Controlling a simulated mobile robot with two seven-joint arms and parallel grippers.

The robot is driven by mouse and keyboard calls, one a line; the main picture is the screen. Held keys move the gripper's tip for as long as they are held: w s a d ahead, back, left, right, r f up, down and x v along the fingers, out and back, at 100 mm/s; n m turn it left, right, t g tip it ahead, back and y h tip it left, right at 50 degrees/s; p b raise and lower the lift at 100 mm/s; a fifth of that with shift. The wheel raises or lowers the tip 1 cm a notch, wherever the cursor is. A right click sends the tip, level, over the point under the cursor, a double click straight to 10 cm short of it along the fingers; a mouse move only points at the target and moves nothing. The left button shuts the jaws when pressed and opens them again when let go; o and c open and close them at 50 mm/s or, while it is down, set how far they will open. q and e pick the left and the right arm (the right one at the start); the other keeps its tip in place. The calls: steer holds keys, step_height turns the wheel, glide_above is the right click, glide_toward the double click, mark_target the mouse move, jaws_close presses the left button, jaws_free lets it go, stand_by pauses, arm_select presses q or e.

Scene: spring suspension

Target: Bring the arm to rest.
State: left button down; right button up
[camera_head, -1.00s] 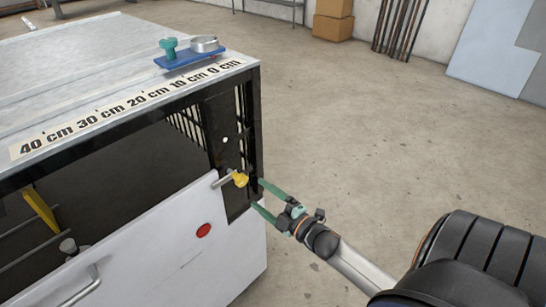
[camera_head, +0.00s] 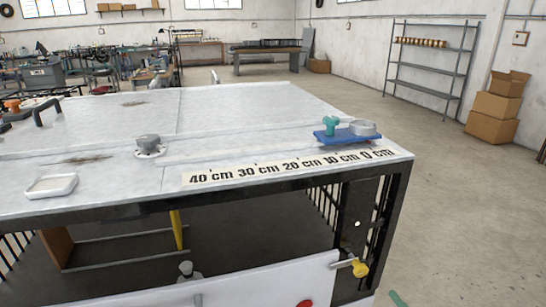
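A grey-topped bench (camera_head: 250,110) fills the middle of the view. On its front edge is a printed scale (camera_head: 285,167) from 40 cm to 0 cm. A blue plate (camera_head: 345,138) with a teal knob (camera_head: 330,125) and a round metal part (camera_head: 363,128) sits near the 0 cm end. Below, a white panel (camera_head: 250,285) spans the open front, with a yellow-tipped pin (camera_head: 359,268) at its upper right and a red spot (camera_head: 305,303). My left gripper is out of view.
A white tray (camera_head: 51,187) and a grey round fitting (camera_head: 149,146) are on the bench top. Open floor (camera_head: 460,210) lies to the right. Cardboard boxes (camera_head: 492,110) and a metal shelf (camera_head: 430,62) stand at the back right.

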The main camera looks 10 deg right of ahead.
steer(key=s+a+f+m+g, duration=0.4)
steer(key=s+a+f+m, duration=0.2)
steer(key=a, duration=0.3)
steer(key=s+a+f+m+g+y+p, duration=0.1)
steer(key=s+a+f+m+g, duration=0.3)
steer(key=s+a+f, duration=0.3)
steer(key=shift+s+a+f+m+g, duration=0.45)
steer(key=shift+a+m, duration=0.45)
steer(key=shift+a, duration=0.25)
